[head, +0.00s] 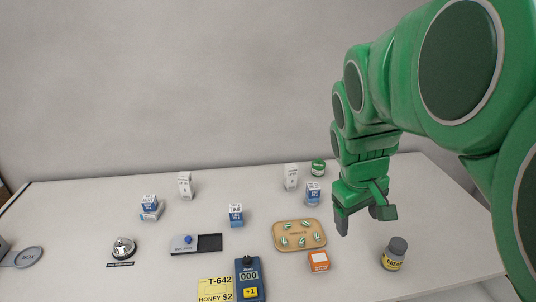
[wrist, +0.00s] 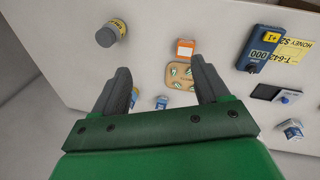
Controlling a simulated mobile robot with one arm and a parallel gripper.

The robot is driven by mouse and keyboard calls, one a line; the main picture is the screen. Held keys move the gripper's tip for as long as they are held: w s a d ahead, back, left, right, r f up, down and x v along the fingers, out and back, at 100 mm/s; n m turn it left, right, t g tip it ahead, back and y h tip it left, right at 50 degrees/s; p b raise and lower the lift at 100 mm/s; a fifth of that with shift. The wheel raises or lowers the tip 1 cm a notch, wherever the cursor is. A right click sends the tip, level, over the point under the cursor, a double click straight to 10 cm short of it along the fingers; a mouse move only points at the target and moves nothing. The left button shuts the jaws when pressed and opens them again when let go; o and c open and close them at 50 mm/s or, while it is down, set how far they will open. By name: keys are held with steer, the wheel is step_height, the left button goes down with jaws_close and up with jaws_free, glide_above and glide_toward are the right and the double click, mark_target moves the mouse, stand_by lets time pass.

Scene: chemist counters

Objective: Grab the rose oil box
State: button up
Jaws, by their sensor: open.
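No label reading rose oil can be made out, so I cannot tell which box it is. A small orange box with a white label (head: 319,261) stands at the front edge of the tan tray; it also shows in the wrist view (wrist: 185,48). Blue-and-white boxes stand at left (head: 150,205), centre (head: 236,215) and right (head: 313,193). Tall white boxes stand at the back, left (head: 184,185) and right (head: 291,177). My gripper (head: 363,217) is open and empty above the right side of the counter, between the tan tray and the grey jar. Its spread fingers show in the wrist view (wrist: 160,70).
The tan tray (head: 280,231) holds several green-and-white pieces. A grey jar with a yellow label (head: 395,254) stands at right, a green jar (head: 318,168) at back.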

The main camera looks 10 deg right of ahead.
mark_target(289, 166)
steer(key=w+d+n+t+h, duration=0.25)
steer(key=w+d+n, duration=0.2)
steer(key=w, duration=0.55)
steer(key=w+d+n+t+h, duration=0.1)
steer(key=w+d+n+t, duration=0.25)
steer(key=w+n, duration=0.4)
steer(key=w+d+n+t+h, duration=0.25)
steer(key=w+d, duration=0.25)
steer(key=w, duration=0.6)
steer(key=w+a+f+n+t+y, duration=0.45)
steer(key=w+a+f+n, duration=0.2)
steer(key=w+n, duration=0.45)
steer(key=a+f+n+y, duration=0.2)
steer(key=f+n, duration=0.1)
steer(key=w+a+f+n+y, duration=0.1)
steer(key=a+f+n+y, duration=0.1)
steer(key=a+f+n, duration=0.1)
steer(key=a+f+n+y, duration=0.2)
steer(key=a+f+n, duration=0.1)
steer(key=f+n, duration=0.1)
steer(key=shift+w+f+g+y, duration=0.2)
steer(key=shift+f+g+y, duration=0.05)
steer(key=shift+g, duration=0.15)
steer(key=shift+a+x, duration=0.15)
steer(key=shift+x, duration=1.45)
steer(key=shift+a+x, duration=0.1)
steer(key=shift+x, duration=1.55)
steer(key=shift+w+f, duration=0.2)
steer(key=shift+w, duration=0.2)
steer(key=c, duration=1)
